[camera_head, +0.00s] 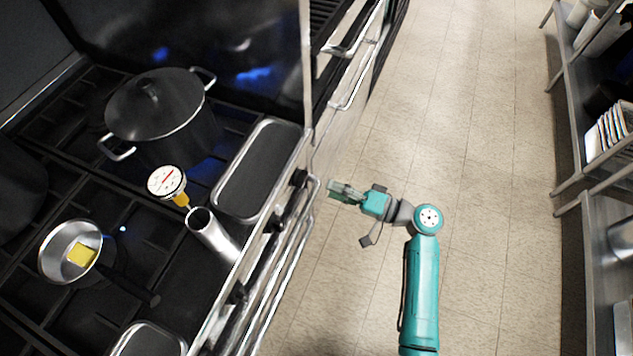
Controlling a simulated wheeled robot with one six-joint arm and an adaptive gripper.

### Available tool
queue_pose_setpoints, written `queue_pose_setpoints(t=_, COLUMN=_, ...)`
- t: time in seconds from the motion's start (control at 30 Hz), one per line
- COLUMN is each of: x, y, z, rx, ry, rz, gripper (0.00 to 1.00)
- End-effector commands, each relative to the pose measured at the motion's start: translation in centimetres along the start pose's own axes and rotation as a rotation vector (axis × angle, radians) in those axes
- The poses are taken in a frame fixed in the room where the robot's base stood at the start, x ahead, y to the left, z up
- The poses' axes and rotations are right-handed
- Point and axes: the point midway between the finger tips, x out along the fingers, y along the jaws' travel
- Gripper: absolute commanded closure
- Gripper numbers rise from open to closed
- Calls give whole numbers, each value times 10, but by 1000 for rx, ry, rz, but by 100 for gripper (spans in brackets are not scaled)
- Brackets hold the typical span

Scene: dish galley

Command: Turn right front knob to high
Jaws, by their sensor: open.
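A row of dark knobs sits along the front edge of the stove (170,262), which fills the left side. The uppermost knob in the picture (299,178) is nearest my gripper (335,190). Other knobs show lower along the same front, one by the middle (275,220) and one further down (237,293). The knob settings are too small to read. My gripper is open and empty, over the floor just right of the stove front. Its fingers point left toward the uppermost knob and appear apart from it.
A steel rail (285,262) runs along the stove front. On the stove are a large lidded pot (153,105), a small pan with yellow butter (68,235), a dial thermometer (166,181) and a metal cylinder (211,232). Shelving (572,200) stands right; the aisle floor (490,180) between is clear.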

Motion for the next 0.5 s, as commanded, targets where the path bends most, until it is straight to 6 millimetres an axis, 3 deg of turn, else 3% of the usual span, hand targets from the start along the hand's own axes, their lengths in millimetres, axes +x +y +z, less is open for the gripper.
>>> queue_pose_setpoints(t=0.2, x=-29, y=1, z=0, rx=1, ry=2, rz=0, gripper=22)
queue_pose_setpoints(t=0.5, x=-37, y=0, z=1, rx=1, ry=-1, rz=-1, gripper=22)
